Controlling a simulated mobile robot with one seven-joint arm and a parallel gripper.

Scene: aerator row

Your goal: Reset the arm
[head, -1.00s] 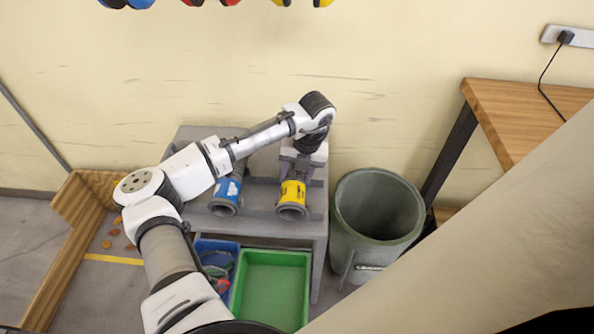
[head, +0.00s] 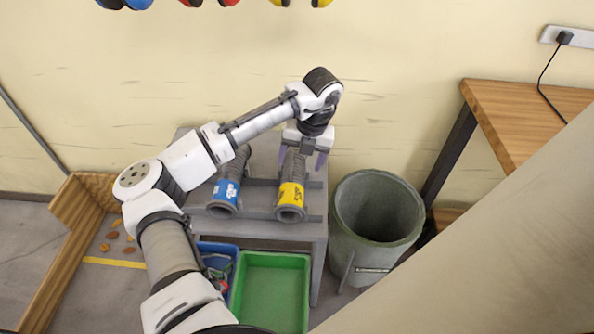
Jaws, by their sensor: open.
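My gripper (head: 303,160) hangs from the raised arm over the back right of the grey table, fingers pointing down and apart. Its purple fingertips show on both sides of the upper end of the cylinder with the yellow label (head: 291,192). I cannot tell whether they touch it; the gripper is open. The cylinder with the blue label (head: 226,191) lies to the left, partly behind my arm. Both cylinders lie on the grey table (head: 258,227), with their round open ends toward the front.
A grey-green bin (head: 373,262) stands right of the table. A green tray (head: 272,258) and a blue bin (head: 212,248) with items sit in front, low down. A wooden table (head: 525,115) is at the right. A wooden board frame (head: 72,235) lies at the left. Earmuffs (head: 208,2) hang on the wall.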

